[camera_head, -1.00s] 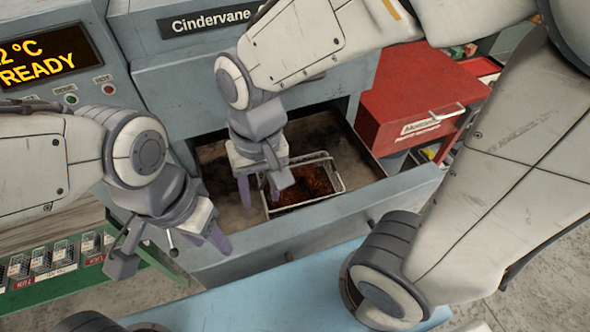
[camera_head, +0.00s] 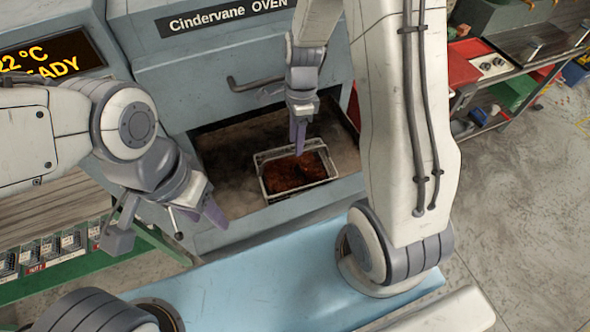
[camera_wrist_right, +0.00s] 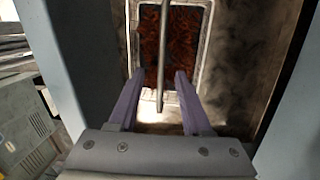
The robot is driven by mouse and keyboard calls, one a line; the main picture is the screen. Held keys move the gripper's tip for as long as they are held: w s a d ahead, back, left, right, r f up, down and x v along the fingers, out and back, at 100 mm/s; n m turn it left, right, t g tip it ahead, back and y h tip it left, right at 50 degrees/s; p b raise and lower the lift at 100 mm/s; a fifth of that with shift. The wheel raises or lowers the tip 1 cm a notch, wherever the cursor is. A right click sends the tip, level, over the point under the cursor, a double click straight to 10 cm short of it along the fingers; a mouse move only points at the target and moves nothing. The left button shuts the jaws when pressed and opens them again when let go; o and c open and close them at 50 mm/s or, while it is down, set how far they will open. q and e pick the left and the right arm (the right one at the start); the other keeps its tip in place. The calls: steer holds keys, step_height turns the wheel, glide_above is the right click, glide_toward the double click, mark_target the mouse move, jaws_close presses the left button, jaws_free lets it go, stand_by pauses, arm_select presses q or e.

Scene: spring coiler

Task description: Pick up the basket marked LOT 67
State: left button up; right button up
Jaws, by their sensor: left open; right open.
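A wire basket (camera_head: 333,166) with reddish-brown contents sits in the open drawer of the oven. In the right wrist view the basket (camera_wrist_right: 203,50) has a thin bar-like handle (camera_wrist_right: 163,50) across it. No lot mark is readable on it. My right gripper (camera_head: 298,146) points down over the basket, open, its purple fingers on either side of the handle's line in the wrist view (camera_wrist_right: 157,90). I cannot tell whether they touch the basket. My left gripper (camera_head: 168,222) is open and empty left of the drawer's front.
The oven drawer's front wall (camera_head: 325,200) stands between the basket and the blue surface (camera_head: 290,275). A green rack (camera_head: 60,275) with several small labelled baskets is at lower left. The oven's upper handle (camera_head: 258,84) is behind. A workbench (camera_head: 540,55) is at upper right.

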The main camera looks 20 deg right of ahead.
steer(key=shift+s+a+f, duration=0.1)
steer(key=shift+f, duration=0.25)
steer(key=p, duration=0.2)
glide_above(295, 166)
step_height(295, 166, down, 4)
steer(key=shift+s+f, duration=0.15)
jaws_close()
stand_by(1.0)
